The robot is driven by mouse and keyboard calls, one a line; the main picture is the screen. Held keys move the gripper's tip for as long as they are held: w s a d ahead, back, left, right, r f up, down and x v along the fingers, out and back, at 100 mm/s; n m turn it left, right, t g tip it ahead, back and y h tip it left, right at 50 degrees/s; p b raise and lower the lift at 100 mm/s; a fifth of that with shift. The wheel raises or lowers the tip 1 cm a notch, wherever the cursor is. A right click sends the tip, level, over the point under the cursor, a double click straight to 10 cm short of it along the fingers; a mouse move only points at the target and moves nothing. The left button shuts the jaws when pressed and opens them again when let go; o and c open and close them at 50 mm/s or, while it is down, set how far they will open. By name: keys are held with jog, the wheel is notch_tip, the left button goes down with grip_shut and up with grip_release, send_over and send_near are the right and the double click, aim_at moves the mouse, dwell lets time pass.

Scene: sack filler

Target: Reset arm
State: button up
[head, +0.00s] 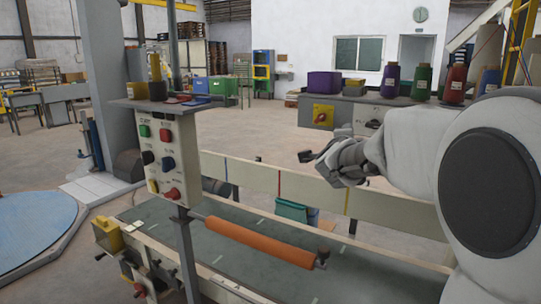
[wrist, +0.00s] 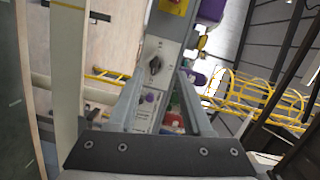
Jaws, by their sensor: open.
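My gripper (head: 316,163) is in the right half of the head view, at the end of my outstretched white arm. It is raised above the conveyor's far side rail and points left. Its jaws are open with nothing between them. In the wrist view my gripper (wrist: 160,88) shows two long grey fingers spread apart. Behind them, a grey panel with a dark rotary knob (wrist: 155,65) is seen at a tilt. My fingers look clear of it, though the distance is hard to tell.
A control box (head: 166,150) with coloured buttons stands on a post at left. An orange roller (head: 262,240) spans above the green conveyor belt (head: 360,277). Behind my arm, a bench (head: 340,112) holds thread cones and a purple bin (head: 324,82). Open floor lies beyond the conveyor.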

jog(key=s+a+f+n+g+y, duration=0.1)
jog(key=s+a+n+y, duration=0.5)
jog(key=s+a+n, duration=0.25)
jog(key=s+f+n+g+y, duration=0.1)
jog(key=s+f+n+g, duration=0.45)
jog(key=s, duration=0.85)
jog(key=s+f+n+g, duration=0.3)
jog(key=s+f+n, duration=0.45)
jog(key=s, duration=0.65)
notch_tip(320, 180, up, 17)
jog(key=s+p, duration=0.1)
jog(key=p, duration=1.8)
jog(key=shift+s+a+m+g, duration=0.2)
jog(key=shift+s+m+g, duration=0.15)
jog(key=shift+s+g, duration=0.1)
